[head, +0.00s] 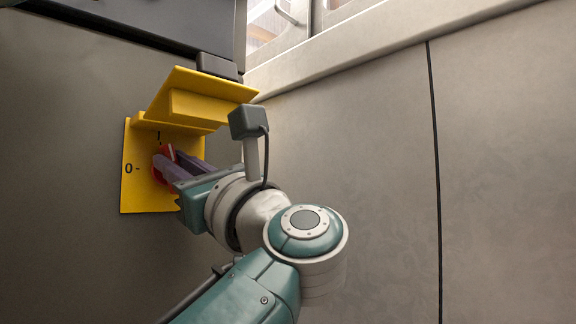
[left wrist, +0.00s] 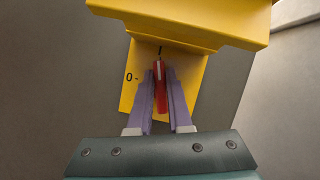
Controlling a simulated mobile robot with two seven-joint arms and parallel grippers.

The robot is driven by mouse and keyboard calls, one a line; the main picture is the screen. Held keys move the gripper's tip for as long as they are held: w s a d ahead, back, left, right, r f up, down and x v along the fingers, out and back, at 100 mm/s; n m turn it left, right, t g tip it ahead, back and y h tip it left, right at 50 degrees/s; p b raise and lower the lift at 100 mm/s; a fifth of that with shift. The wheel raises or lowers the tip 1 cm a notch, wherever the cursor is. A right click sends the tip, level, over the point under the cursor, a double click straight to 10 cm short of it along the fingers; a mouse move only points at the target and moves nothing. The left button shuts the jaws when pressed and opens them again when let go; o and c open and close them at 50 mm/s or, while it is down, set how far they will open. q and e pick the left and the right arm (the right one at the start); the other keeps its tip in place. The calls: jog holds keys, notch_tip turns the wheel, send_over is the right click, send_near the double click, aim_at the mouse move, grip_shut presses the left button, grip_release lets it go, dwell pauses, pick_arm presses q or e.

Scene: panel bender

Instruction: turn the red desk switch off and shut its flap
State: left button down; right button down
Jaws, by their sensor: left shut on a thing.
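The red desk switch (head: 169,152) is a rotary handle on a yellow plate (head: 132,190) marked "0" at its left and "I" at its top. In the left wrist view the red handle (left wrist: 160,75) stands upright and points at the "I" mark. The yellow flap (head: 195,90) is raised and sticks out above the plate; it also shows in the left wrist view (left wrist: 180,20). My left gripper (left wrist: 161,88) has its purple fingers on both sides of the handle, shut on it. Its fingers (head: 170,163) partly hide the switch in the head view. My right gripper is not in view.
The plate is fixed to a grey vertical panel (head: 60,150). A dark box-like edge (head: 130,25) overhangs above it. A large beige cabinet wall (head: 370,150) stands to the right. The flap hangs close above my left wrist.

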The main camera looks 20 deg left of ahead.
pick_arm(q)
jog(key=shift+s+f+n+g+h, duration=0.1)
jog(key=shift+n+g, duration=0.55)
jog(key=shift+n, duration=0.75)
jog(key=shift+w+n+g+h, duration=0.1)
jog(key=shift+n+g, duration=0.6)
jog(key=shift+n, duration=0.7)
jog(key=shift+s+f+n+g+h, duration=0.1)
jog(key=shift+n+g, duration=0.55)
jog(key=shift+n, duration=0.75)
jog(key=c, duration=0.8)
grip_release()
jog(key=shift+d, duration=0.1)
jog(key=shift+c, duration=0.2)
jog(key=shift+r, duration=0.1)
